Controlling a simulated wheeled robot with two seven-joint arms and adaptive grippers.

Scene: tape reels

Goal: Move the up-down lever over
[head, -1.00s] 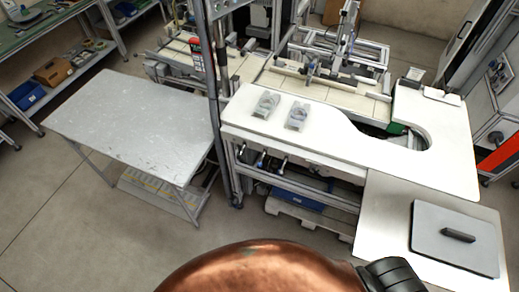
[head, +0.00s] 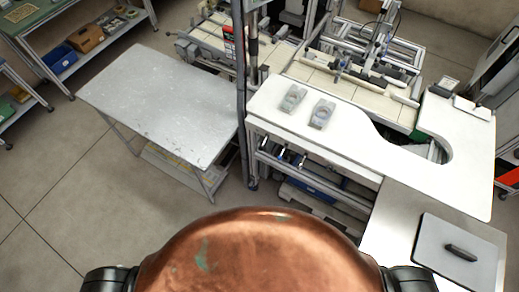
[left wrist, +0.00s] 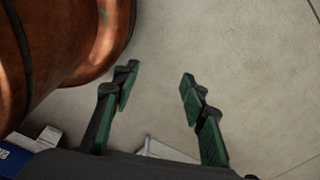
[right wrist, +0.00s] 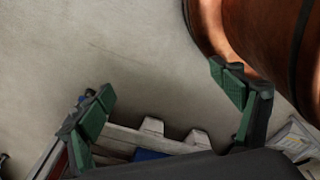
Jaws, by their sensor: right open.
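A dark, bar-shaped piece (head: 461,252) lies on a grey square plate (head: 432,262) at the lower right of the head view. It may be the lever, but I cannot tell which way it is set. My left gripper (left wrist: 159,76) is open and empty above bare floor in the left wrist view. My right gripper (right wrist: 163,82) is open and empty in the right wrist view, with floor and a pallet below it. Neither gripper shows in the head view, and neither wrist view shows the dark piece.
A white worktop (head: 375,150) with a curved cutout carries two small clear holders (head: 321,114). A grey metal table (head: 160,95) stands to the left, with a dark upright post (head: 241,100) between them. Open floor (head: 90,190) lies at the lower left.

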